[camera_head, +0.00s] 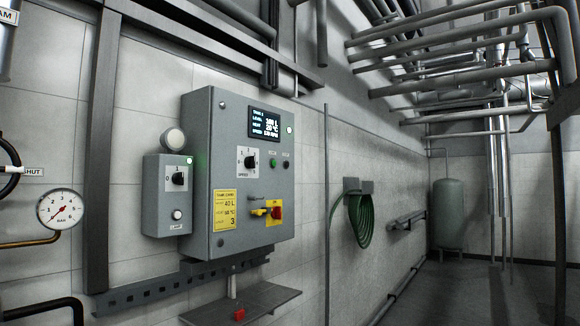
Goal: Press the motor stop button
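A grey control cabinet (228,130) hangs on the tiled wall left of centre. Its door has a lit display (264,122), a black rotary knob (247,160), a green button (273,162) and a small dark button (285,164) just right of the green one. The labels above these two buttons are too small to read surely, so I cannot tell which is the motor stop button. My gripper is not in view.
A smaller grey box (167,196) with a knob is left of the cabinet. A shelf (262,303) juts out below, with a red item (239,314). A gauge (61,209) is at left. A green hose (361,220) and a tank (448,214) are at right.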

